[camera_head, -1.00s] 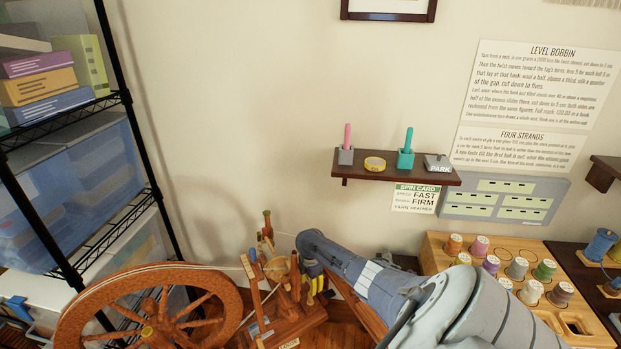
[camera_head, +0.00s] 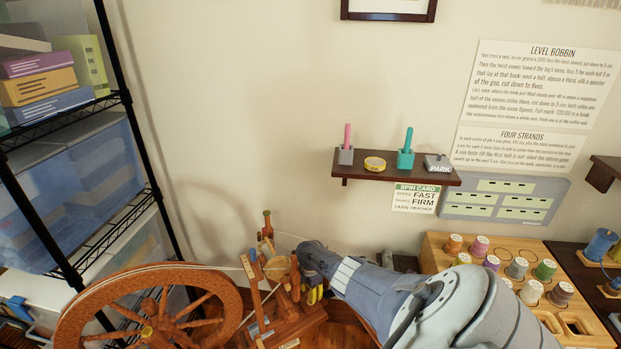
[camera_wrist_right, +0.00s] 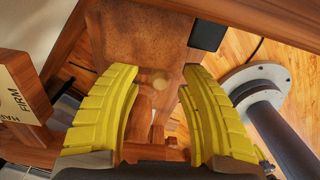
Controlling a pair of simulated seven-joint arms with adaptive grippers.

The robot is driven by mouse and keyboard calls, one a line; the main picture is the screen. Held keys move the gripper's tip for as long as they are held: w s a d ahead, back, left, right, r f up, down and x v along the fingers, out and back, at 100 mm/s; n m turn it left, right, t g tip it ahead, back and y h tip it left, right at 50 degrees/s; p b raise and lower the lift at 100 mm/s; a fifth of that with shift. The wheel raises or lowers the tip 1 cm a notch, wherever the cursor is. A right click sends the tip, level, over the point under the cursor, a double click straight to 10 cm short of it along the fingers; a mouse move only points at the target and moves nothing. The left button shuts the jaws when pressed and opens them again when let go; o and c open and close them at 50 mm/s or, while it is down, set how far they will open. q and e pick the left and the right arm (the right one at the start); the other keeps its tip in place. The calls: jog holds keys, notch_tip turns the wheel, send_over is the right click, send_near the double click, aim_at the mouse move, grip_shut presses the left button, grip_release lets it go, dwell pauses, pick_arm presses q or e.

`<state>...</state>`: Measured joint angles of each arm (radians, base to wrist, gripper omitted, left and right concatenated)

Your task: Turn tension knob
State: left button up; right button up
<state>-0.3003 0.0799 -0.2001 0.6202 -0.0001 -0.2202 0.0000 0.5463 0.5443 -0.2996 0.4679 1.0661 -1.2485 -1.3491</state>
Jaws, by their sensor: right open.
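The spinning wheel stands at the lower middle, with its large wooden drive wheel (camera_head: 62,325) at the left and its upright parts (camera_head: 254,275) beside my right gripper. My right gripper (camera_head: 316,295) has yellow fingers and is close to the wheel's base, partly hidden by my arm. In the wrist view the right gripper (camera_wrist_right: 158,75) is open and empty. A wooden block (camera_wrist_right: 20,90) with the word FIRM is left of the fingers. My left gripper is out of view.
A wall shelf (camera_head: 360,178) with small items hangs above a spin card (camera_head: 415,198) reading FAST and FIRM. A spool rack (camera_head: 440,262) stands at the right. A black wire rack (camera_head: 125,98) with bins is at the left.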

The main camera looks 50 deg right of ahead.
grip_shut()
dwell(0.3)
jog(key=shift+m, duration=0.3)
jog(key=shift+m, duration=2.6)
grip_release()
notch_tip(320, 180, up, 12)
